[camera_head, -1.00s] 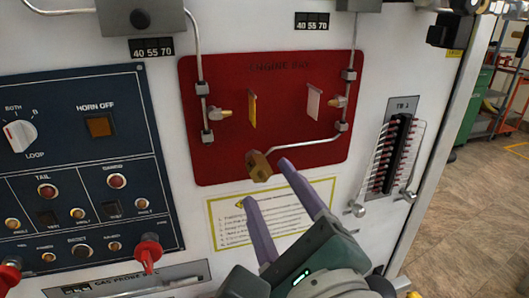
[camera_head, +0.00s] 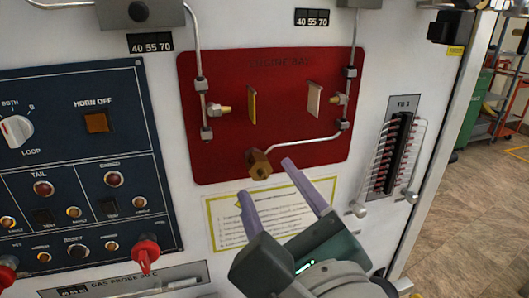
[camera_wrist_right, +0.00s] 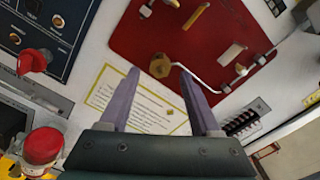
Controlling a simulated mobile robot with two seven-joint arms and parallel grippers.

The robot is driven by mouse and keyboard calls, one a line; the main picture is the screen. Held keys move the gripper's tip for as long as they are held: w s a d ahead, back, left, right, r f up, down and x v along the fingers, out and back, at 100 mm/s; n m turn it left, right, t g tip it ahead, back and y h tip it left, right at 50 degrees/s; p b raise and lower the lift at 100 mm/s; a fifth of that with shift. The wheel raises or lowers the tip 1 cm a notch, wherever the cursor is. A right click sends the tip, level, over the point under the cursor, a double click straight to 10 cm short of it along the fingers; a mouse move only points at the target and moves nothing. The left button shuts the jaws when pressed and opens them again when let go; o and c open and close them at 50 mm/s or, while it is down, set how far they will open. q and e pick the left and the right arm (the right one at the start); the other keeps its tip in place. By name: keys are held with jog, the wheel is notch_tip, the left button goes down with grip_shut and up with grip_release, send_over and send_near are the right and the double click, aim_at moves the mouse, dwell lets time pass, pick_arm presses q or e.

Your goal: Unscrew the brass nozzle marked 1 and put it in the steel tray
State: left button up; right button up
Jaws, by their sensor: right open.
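A brass hex nozzle (camera_head: 259,165) sits at the lower edge of the red panel (camera_head: 225,160), near a bent silver pipe; it also shows in the right wrist view (camera_wrist_right: 160,66). Two smaller brass fittings are higher on the panel, at left (camera_head: 219,109) and right (camera_head: 338,99). I cannot read a 1 on any of them. My right gripper (camera_head: 265,179) is open and empty, its fingertips just below and to either side of the hex nozzle in the head view. I cannot tell whether they touch it. My left gripper and the steel tray are not in view.
A terminal strip (camera_head: 393,150) with protruding wires stands at right. A paper label (camera_head: 225,220) lies flat behind my fingers.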

aim_at(264, 177)
jog(key=shift+b+x, duration=0.4)
jog(key=shift+x, duration=1.35)
jog(key=shift+c, duration=0.2)
grip_shut()
jog(key=shift+n, duration=1)
jog(key=shift+p+v, duration=0.65)
jog(key=shift+v, duration=1.45)
